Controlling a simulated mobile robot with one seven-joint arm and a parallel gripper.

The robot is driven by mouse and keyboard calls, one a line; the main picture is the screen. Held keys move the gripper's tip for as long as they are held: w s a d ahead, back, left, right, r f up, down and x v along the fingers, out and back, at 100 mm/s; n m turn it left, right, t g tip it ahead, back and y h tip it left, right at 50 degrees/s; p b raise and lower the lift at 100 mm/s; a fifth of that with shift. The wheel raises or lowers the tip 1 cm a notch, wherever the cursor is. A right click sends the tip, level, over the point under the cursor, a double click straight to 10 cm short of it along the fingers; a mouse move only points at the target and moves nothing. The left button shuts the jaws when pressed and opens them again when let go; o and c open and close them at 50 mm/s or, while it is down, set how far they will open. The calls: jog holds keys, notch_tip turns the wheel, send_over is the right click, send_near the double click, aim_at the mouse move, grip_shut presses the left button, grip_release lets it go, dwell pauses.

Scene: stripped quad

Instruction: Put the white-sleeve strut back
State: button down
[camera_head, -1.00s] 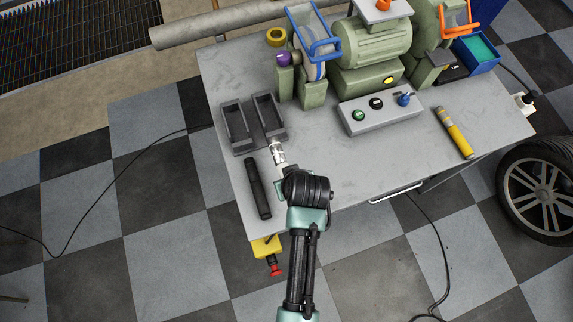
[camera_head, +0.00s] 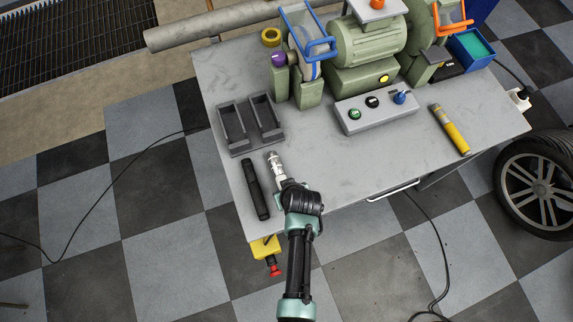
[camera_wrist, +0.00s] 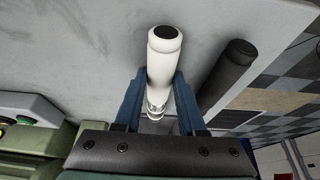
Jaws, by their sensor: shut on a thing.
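The white-sleeve strut (camera_wrist: 163,62) is between the blue fingers of my gripper (camera_wrist: 158,88) in the wrist view; its black-capped end points up in that picture. In the head view the strut (camera_head: 275,164) shows over the grey bench, just in front of the dark two-slot holder (camera_head: 249,147). Both slots of the holder look empty. My gripper (camera_head: 284,184) is shut on the strut, to the right of a black strut (camera_head: 255,188) lying on the bench. The strut's height above the bench is hard to tell.
A grey control box (camera_head: 375,108) and green bench grinder (camera_head: 362,50) stand behind and to the right. A yellow strut (camera_head: 450,130) lies at the right. The bench (camera_head: 345,170) is clear between my gripper and the yellow strut. The bench's front edge is close by.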

jog(key=shift+f, duration=0.1)
jog(key=c, duration=0.5)
grip_release()
jog(key=v, duration=1.2)
jog(key=w+r+t, duration=0.6)
jog(key=w+r, duration=0.9)
jog(key=r, duration=0.4)
jog(key=w+r+m+t+h, duration=0.1)
jog(key=w+r+t, duration=0.15)
jog(key=r, duration=0.55)
jog(key=w+r+m+t, duration=0.1)
jog(key=w+r+t, duration=0.15)
jog(key=r, duration=0.65)
jog(key=s+a+r+t, duration=0.15)
jog(key=r+t, duration=0.25)
jog(key=r, duration=0.8)
jog(key=s+r+t, duration=0.3)
jog(key=r, duration=0.9)
jog(key=s+r+m+t, duration=0.1)
jog(key=s+r+t, duration=0.4)
jog(key=s+r, duration=0.4)
notch_tip(320, 180, up, 4)
jog(key=shift+s+a+f+m+p, duration=0.1)
jog(key=shift+s+a+m+p, duration=0.15)
jog(key=shift+a+p, duration=0.2)
